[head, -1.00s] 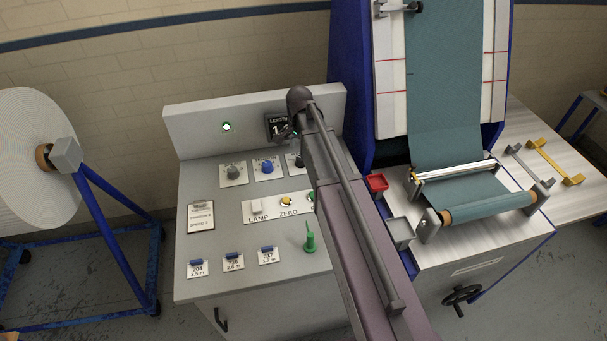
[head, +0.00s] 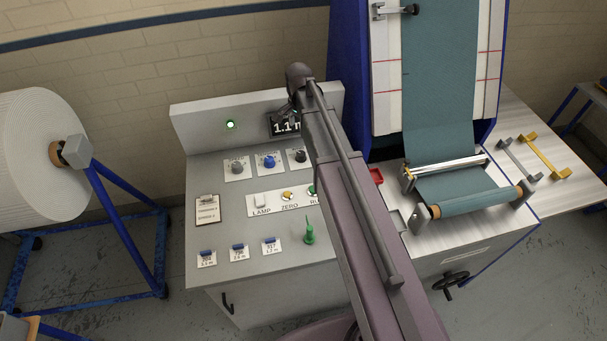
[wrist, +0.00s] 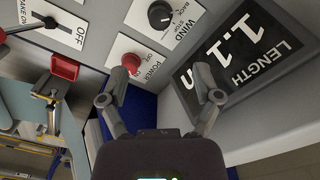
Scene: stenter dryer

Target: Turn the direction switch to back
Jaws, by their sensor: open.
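The direction switch is a black round knob (wrist: 161,14) on a white plate with WIND, STOP and BACK lettering at the top of the wrist view. Its exact setting is hard to read. In the head view the black knob (head: 301,156) stands at the right of a row of knobs on the grey desk. My gripper (wrist: 160,92) is open and empty, its fingers spread below the knob in the wrist view and apart from it. In the head view my gripper (head: 292,113) is by the length display, partly hidden by my arm.
A red power button (wrist: 131,63) lies between the knob and my left finger. The length display (wrist: 243,52) is close to my right finger. A red tray (wrist: 66,68) and brake lever (wrist: 30,26) are at left. A green upright handle (head: 309,235) stands on the desk.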

